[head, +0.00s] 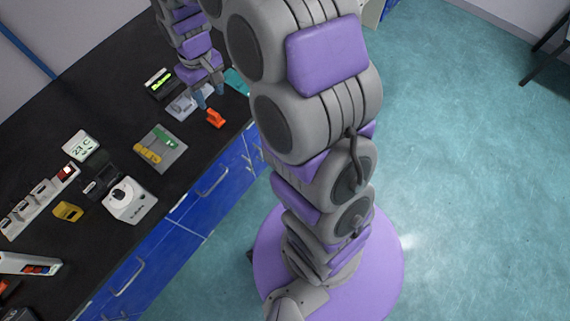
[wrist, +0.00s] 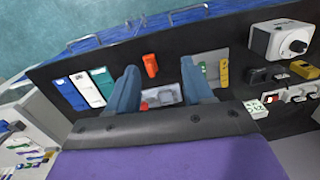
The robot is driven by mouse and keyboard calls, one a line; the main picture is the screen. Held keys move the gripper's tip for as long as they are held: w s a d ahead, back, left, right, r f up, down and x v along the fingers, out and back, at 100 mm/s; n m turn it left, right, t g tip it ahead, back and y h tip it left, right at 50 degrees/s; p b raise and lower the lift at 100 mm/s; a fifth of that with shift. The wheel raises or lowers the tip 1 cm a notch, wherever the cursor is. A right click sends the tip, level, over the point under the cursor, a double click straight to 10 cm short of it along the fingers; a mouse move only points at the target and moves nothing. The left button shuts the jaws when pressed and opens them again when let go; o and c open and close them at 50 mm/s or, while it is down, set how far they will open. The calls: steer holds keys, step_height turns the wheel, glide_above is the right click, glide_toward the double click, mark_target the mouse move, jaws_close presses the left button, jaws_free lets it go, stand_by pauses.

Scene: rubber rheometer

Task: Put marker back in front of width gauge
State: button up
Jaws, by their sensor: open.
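My gripper (head: 209,96) points down over the bench near its front edge. In the wrist view its two blue fingers (wrist: 160,80) are spread apart with nothing held between them. A small orange object (head: 215,117), possibly the marker, lies on the black bench close to the front edge, and it also shows in the wrist view (wrist: 150,65). A pale grey device (head: 186,105), possibly the width gauge, lies just behind it. It shows between the fingers in the wrist view (wrist: 163,96), partly hidden by the gripper.
A grey tray (head: 174,158) with green and yellow pieces lies to one side. A black device with a green display (head: 158,83) stands behind the gripper. Teal and white flat items (wrist: 88,88) lie on the other side. A white round-topped instrument (head: 130,202) stands farther along the bench.

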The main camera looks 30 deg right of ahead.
steer(key=s+r+m, duration=0.1)
steer(key=s+r, duration=0.2)
steer(key=s, duration=1.2)
steer(key=s+r+m+g, duration=0.1)
steer(key=s+r, duration=0.3)
steer(key=s, duration=1.1)
steer(key=shift+s+d+r+m, duration=0.25)
steer(key=shift+s+m, duration=0.15)
steer(key=shift+m, duration=0.1)
steer(key=shift+d+f, duration=0.1)
steer(key=shift+d, duration=0.05)
steer(key=shift+d, duration=0.3)
steer(key=shift+a, duration=0.15)
